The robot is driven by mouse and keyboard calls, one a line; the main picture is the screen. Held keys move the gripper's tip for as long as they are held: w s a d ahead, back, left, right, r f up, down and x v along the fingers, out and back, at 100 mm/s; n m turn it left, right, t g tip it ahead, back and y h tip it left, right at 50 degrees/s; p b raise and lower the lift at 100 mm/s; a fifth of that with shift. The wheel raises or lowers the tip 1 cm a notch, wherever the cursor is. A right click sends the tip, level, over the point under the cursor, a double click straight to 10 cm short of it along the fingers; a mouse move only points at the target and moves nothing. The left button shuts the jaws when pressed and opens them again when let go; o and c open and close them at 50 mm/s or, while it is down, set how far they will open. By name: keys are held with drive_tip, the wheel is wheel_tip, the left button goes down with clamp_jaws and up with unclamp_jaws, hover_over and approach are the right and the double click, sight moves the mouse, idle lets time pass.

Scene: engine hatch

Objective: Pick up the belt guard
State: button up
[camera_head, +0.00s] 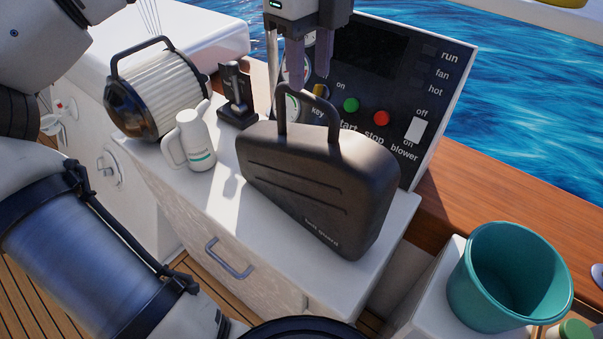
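The belt guard (315,190) is a dark, bulky case with a raised arched handle (307,90) and small lettering low on its front. It stands upright on the white cabinet top (395,215). My gripper (310,72) comes down from the top edge of the picture, with its grey fingers apart. The fingertips are at the top of the handle in the picture. I cannot tell whether they straddle the handle or touch it; nothing shows clamped between them.
A teal bucket (510,285) stands at right. A drawer handle (228,260) sticks out in front.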

sight(310, 94)
drive_tip(key=shift+s+f+p, duration=0.15)
drive_tip(key=shift+f+p, duration=0.15)
drive_tip(key=shift+f, duration=1.05)
drive_tip(key=shift+s+f+p, duration=0.1)
drive_tip(key=shift+f+p, duration=0.2)
drive_tip(key=shift+f, duration=1.05)
clamp_jaws()
drive_tip(key=shift+r, duration=0.1)
